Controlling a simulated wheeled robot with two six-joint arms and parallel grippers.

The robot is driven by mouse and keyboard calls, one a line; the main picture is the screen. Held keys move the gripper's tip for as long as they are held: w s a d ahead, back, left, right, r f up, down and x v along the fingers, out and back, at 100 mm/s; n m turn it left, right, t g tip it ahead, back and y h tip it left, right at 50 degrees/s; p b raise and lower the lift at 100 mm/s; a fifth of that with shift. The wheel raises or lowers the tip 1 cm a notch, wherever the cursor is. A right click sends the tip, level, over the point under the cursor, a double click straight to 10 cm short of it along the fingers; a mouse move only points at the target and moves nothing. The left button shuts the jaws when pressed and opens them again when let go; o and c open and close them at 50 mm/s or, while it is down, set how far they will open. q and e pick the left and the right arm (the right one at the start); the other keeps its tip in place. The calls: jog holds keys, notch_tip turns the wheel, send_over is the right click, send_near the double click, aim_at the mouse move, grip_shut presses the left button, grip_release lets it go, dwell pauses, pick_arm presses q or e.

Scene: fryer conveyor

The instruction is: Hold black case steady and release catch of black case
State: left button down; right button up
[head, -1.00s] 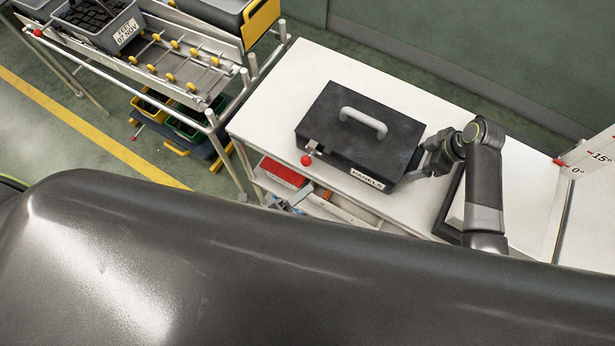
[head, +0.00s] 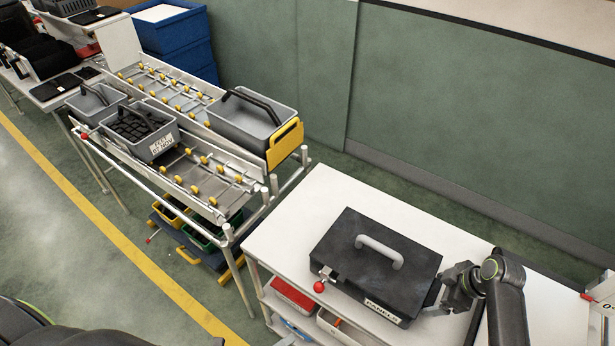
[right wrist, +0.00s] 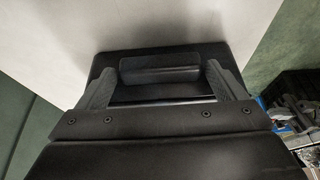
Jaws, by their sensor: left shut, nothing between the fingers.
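The black case (head: 335,255) lies shut on the white table, with a grey handle (head: 380,250) on its lid and a "PANELS" label on its front. A catch with a red ball knob (head: 319,287) is at its front left corner; nothing touches it. My right gripper (head: 440,298) is at the case's right side. My left gripper is out of view; only dark parts of my arm show at bottom left.
A roller rack (head: 215,190) with grey bins stands left of the table (head: 300,205). A red box (head: 292,295) sits on the shelf below. An angle-marked board (head: 603,290) stands at far right. Green wall panels run behind. The tabletop behind the case is clear.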

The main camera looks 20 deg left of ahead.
jog(key=shift+o, duration=0.8)
jog(key=shift+r, duration=0.1)
